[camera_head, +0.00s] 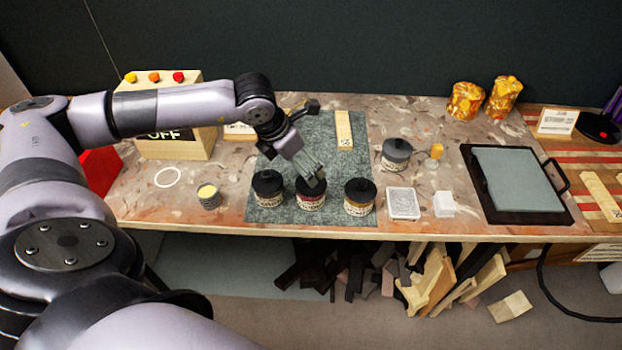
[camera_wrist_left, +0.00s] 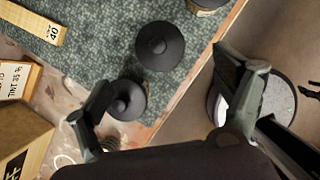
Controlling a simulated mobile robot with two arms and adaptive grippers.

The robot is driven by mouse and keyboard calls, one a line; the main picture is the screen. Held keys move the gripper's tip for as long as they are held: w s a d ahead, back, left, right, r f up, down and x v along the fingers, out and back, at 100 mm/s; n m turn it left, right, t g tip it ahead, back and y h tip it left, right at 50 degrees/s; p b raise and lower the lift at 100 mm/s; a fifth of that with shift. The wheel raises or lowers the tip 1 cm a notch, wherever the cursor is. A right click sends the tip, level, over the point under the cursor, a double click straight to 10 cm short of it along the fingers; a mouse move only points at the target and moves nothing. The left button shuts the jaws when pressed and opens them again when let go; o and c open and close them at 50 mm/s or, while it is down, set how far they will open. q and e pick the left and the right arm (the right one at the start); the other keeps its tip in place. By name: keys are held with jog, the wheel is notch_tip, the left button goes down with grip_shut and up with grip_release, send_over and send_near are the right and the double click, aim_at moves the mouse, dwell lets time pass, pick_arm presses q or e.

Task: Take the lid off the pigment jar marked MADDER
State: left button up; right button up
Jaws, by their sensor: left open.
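Three black-lidded jars stand in a row on the green mat: a left jar (camera_head: 268,188), a middle jar (camera_head: 311,196) with a dark red band, and a right jar (camera_head: 359,196) with an ochre band. Their labels are too small to read, so I cannot tell which says MADDER. My left gripper (camera_head: 313,173) is open and empty, over the middle jar in the head view. In the left wrist view the middle lid (camera_wrist_left: 160,46) and left lid (camera_wrist_left: 124,100) show their knobs, ahead of and between the spread fingers (camera_wrist_left: 165,100). My right gripper is out of view.
A grey-lidded jar (camera_head: 396,154) stands right of the mat (camera_head: 280,145). A wooden block (camera_head: 344,130) lies behind the row. A small cup (camera_head: 208,196), a clear box (camera_head: 403,203) and a white block (camera_head: 444,204) flank the row. The bench's front edge is close.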

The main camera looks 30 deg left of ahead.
aim_at(305, 188)
pick_arm(q)
jog(key=x, duration=0.4)
jog(key=shift+w+p, duration=0.1)
jog(key=shift+p, duration=0.2)
jog(key=shift+w+d+f, duration=0.1)
jog(key=shift+w+f, duration=0.05)
jog(key=shift+f, duration=0.05)
jog(key=p+x, duration=0.1)
jog(key=x, duration=0.3)
jog(key=shift+w+f+p, duration=0.25)
jog(key=shift+w+p, duration=0.1)
jog(key=shift+p, duration=0.05)
jog(key=shift+s, duration=0.1)
jog(key=shift+c, duration=0.6)
